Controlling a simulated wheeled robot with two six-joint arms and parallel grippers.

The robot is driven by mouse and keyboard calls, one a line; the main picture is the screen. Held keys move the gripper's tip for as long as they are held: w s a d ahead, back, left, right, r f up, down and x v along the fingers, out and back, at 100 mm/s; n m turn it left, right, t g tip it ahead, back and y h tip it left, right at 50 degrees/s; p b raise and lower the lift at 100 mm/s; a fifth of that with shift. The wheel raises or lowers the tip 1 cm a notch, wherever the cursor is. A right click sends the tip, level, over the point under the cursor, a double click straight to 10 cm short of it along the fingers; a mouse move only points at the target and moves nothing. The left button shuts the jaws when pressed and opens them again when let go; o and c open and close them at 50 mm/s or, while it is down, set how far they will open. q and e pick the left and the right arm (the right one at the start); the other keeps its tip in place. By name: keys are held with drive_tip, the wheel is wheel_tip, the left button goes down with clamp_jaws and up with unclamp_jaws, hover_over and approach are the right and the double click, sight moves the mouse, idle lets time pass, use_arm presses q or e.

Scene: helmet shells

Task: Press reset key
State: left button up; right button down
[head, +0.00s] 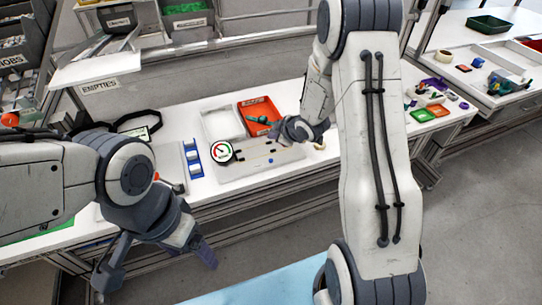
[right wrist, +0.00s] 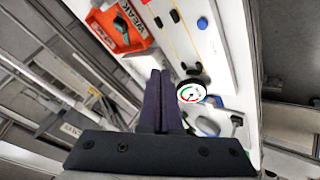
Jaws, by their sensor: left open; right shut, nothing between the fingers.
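A pale test panel (head: 258,163) lies on the white bench, with a round dial gauge (head: 221,151) at its left end. A small blue button (head: 271,161) sits on its front part; no reset label is readable. In the right wrist view the button (right wrist: 202,23) and the gauge (right wrist: 190,92) show right of the fingers. My right gripper (head: 276,131) is over the back of the panel, apart from the button; its shut, empty fingers (right wrist: 158,75) show in the wrist view. My left gripper (head: 155,262) is open and empty in front of the bench.
A red-orange tray (head: 259,109) with a teal tool stands behind the panel, beside a white tray (head: 222,115). A blue-and-white holder (head: 191,160) stands left of the gauge. A black strap (head: 139,117) lies further left. Bench space in front of the panel is clear.

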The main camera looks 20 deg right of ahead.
sight(271, 160)
drive_tip(key=shift+f, duration=0.1)
idle(0.3)
wheel_tip(271, 160, down, 9)
drive_tip(key=b, duration=0.7)
drive_tip(key=shift+r+b, duration=0.2)
drive_tip(key=shift+b, duration=0.1)
idle(1.4)
drive_tip(key=shift+f+b, duration=0.4)
drive_tip(key=shift+f, duration=0.05)
drive_tip(key=shift+f+b, duration=0.35)
drive_tip(key=shift+b, duration=0.05)
idle(0.4)
drive_tip(key=shift+r, duration=0.1)
drive_tip(key=shift+r+p, duration=0.7)
drive_tip(key=shift+r, duration=0.05)
